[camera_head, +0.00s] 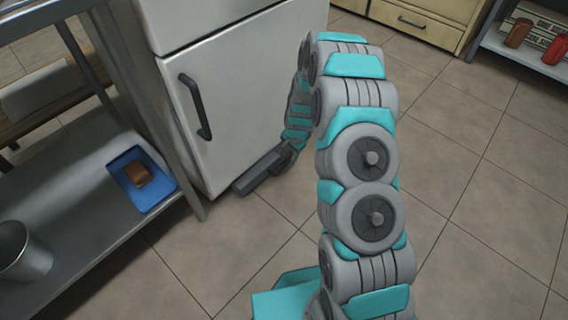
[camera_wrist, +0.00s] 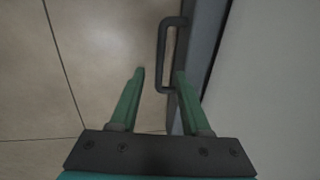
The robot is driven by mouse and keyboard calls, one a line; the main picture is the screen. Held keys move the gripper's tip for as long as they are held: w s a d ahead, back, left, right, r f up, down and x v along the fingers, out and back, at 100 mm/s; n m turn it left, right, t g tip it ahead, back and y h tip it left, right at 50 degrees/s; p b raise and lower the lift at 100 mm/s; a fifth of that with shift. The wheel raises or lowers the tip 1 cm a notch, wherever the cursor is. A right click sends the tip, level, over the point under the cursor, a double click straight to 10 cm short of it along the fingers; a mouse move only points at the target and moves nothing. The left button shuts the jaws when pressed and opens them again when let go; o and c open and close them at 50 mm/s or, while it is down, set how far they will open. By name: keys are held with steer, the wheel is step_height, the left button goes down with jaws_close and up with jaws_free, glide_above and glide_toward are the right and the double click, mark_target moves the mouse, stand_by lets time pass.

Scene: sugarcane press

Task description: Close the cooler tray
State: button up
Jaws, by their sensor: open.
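The white cooler (camera_head: 235,95) stands at the upper left of the head view. Its lower front panel has a dark upright handle (camera_head: 195,106). No separate tray can be told apart. My gripper (camera_head: 262,172) is low at the cooler's bottom right, close to the floor; its fingers are not clear there. In the wrist view my gripper (camera_wrist: 160,72) is open, with two green fingers apart and nothing held. A dark handle (camera_wrist: 163,50) lies just ahead, its near end between the fingertips in the picture. A grey edge and pale panel (camera_wrist: 268,75) are at the right.
A metal shelf unit (camera_head: 85,225) at the left holds a blue tray (camera_head: 152,203) with a brown item and a metal pot (camera_head: 22,255). Drawers (camera_head: 415,20) stand at the back. Tiled floor (camera_head: 490,190) is clear at the right.

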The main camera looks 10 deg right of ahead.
mark_target(286, 165)
steer(key=f, duration=0.3)
steer(key=w+f, duration=0.1)
steer(key=f, duration=0.1)
steer(key=shift+a+f+b, duration=0.15)
steer(key=shift+a+b, duration=0.15)
steer(key=shift+s, duration=0.1)
jaws_close()
stand_by(1.0)
